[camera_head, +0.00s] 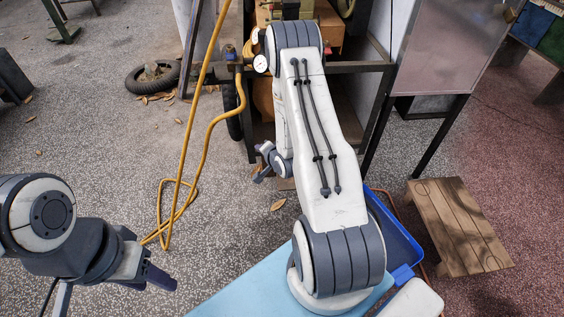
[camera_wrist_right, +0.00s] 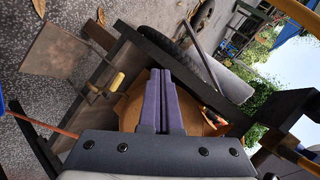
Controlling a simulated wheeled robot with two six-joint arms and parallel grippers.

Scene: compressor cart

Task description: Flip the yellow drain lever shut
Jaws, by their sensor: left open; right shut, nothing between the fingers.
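The yellow drain lever (camera_wrist_right: 117,82) shows in the right wrist view, left of my right gripper's fingers, on a small metal valve (camera_wrist_right: 93,92) beside the orange-brown tank (camera_wrist_right: 130,108). It stands apart from the fingers in the picture; the depth gap is hard to judge. My right gripper (camera_wrist_right: 163,75) is shut and empty, its two purple fingers together in front of the tank. In the head view the lever is not visible; my right arm covers much of the cart there. My left gripper (camera_head: 113,289) is open and empty at the lower left, away from the cart.
Dark frame bars (camera_wrist_right: 205,72) of the cart run close around the tank. In the head view, a yellow hose (camera_head: 205,145) hangs to the floor, a gauge (camera_head: 261,64) sits by my right arm, and a wooden stool (camera_head: 458,225) and blue bin (camera_head: 397,238) stand at right.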

